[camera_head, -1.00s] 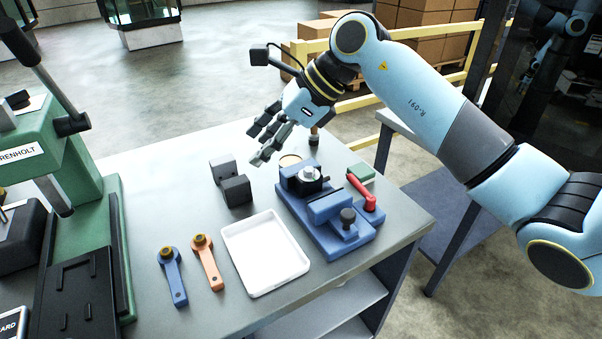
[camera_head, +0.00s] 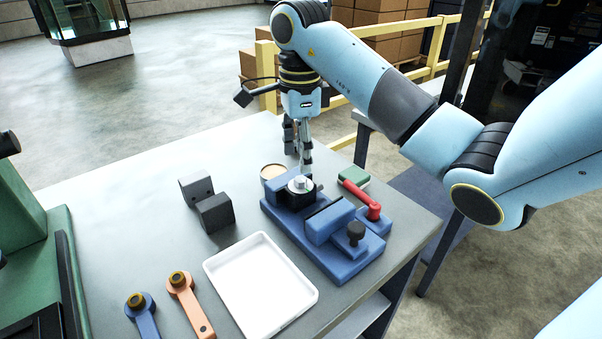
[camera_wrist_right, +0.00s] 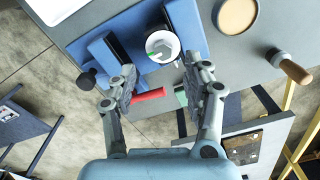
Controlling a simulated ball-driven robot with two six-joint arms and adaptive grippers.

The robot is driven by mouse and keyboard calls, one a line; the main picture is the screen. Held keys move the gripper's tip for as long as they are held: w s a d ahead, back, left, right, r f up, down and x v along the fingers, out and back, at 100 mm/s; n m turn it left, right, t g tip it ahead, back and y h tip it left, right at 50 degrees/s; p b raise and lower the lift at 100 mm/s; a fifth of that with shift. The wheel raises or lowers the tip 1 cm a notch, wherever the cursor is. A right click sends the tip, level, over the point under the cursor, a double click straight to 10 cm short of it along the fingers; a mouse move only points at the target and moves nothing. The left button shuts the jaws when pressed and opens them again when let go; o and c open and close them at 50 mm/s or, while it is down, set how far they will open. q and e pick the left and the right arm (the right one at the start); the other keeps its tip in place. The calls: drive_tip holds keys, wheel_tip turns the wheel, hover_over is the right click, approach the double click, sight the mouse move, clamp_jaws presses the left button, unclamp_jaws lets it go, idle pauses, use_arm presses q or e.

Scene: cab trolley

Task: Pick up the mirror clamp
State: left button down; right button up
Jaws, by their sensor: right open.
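The part I take for the mirror clamp is a dark piece with a silver round top (camera_head: 299,185), seated on the blue fixture (camera_head: 338,256) near its far left end. In the right wrist view the silver top (camera_wrist_right: 162,46) shows just beyond and between the fingertips. My right gripper (camera_head: 298,163) points down above the far side of this part; its open, empty fingers also show in the right wrist view (camera_wrist_right: 157,72). Contact cannot be made out. My left gripper is not in view.
A red handle (camera_head: 362,197) and green block (camera_head: 353,176) are right of the part. A round tin (camera_head: 272,171) lies behind it. Dark blocks (camera_head: 214,212), a white tray (camera_head: 228,277), an orange lever (camera_head: 190,306) and a blue lever (camera_head: 144,322) are left and in front.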

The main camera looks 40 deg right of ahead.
sight(302, 177)
drive_tip(key=shift+d+f+b, duration=0.2)
drive_tip(key=shift+f+b, duration=0.7)
drive_tip(key=shift+f, duration=0.05)
wheel_tip(302, 177, down, 2)
drive_tip(key=shift+w+d+f+p, duration=0.1)
drive_tip(key=shift+p, duration=0.5)
drive_tip(key=shift+f, duration=0.45)
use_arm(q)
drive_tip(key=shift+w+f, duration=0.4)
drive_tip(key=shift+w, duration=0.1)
use_arm(e)
clamp_jaws()
